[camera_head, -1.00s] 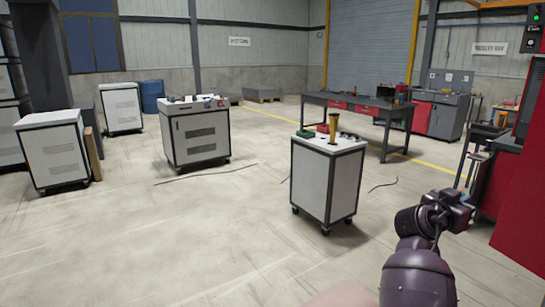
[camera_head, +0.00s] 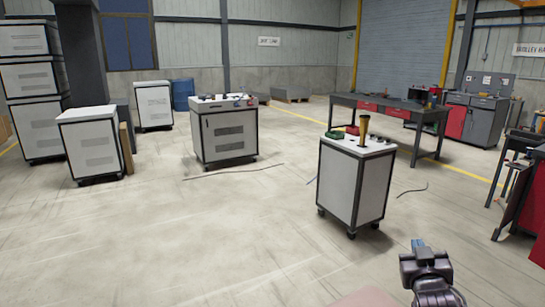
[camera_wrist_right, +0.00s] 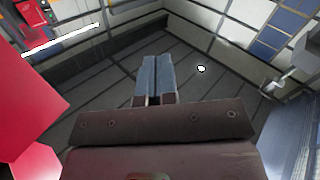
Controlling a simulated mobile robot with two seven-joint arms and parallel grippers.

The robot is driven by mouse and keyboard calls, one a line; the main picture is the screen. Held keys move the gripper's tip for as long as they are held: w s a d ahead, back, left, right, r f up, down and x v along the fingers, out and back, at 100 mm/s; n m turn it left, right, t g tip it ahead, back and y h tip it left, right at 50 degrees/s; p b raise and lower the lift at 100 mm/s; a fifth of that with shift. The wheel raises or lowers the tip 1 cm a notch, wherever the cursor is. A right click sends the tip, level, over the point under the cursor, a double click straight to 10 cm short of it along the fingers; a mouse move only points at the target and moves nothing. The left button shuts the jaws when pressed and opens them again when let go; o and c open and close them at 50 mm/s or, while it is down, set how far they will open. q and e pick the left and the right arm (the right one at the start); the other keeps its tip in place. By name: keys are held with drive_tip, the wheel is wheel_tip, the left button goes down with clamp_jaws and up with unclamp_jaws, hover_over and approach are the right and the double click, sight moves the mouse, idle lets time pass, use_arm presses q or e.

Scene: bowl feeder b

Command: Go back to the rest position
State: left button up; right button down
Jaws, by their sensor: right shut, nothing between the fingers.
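My right gripper (camera_head: 417,246) is at the lower right of the head view, over the floor and in front of the near white cabinet. In the right wrist view its two blue-grey fingers (camera_wrist_right: 157,77) lie side by side, shut with nothing between them. It touches no object that I can see. My left gripper is not in view.
Another white cabinet (camera_head: 225,137) is farther left. A dark workbench (camera_head: 390,107) is behind. A red surface (camera_head: 530,210) is at the right edge. Floor at left front is clear.

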drive_tip(key=s+a+f+n+g+y, duration=0.1)
drive_tip(key=s+a+f+y, duration=0.15)
drive_tip(key=s+f, duration=0.5)
drive_tip(key=s+a+f+n+g+y, duration=0.1)
drive_tip(key=s+a+f+y, duration=0.15)
drive_tip(key=s+f, duration=0.45)
drive_tip(key=s+a+f+g, duration=0.1)
drive_tip(key=s+f+g, duration=0.3)
drive_tip(key=s+f, duration=0.9)
drive_tip(key=s, duration=0.3)
drive_tip(key=shift+s+m+g, duration=0.3)
drive_tip(key=shift+s, duration=0.1)
drive_tip(key=shift+f, duration=0.1)
drive_tip(key=shift+s, duration=0.1)
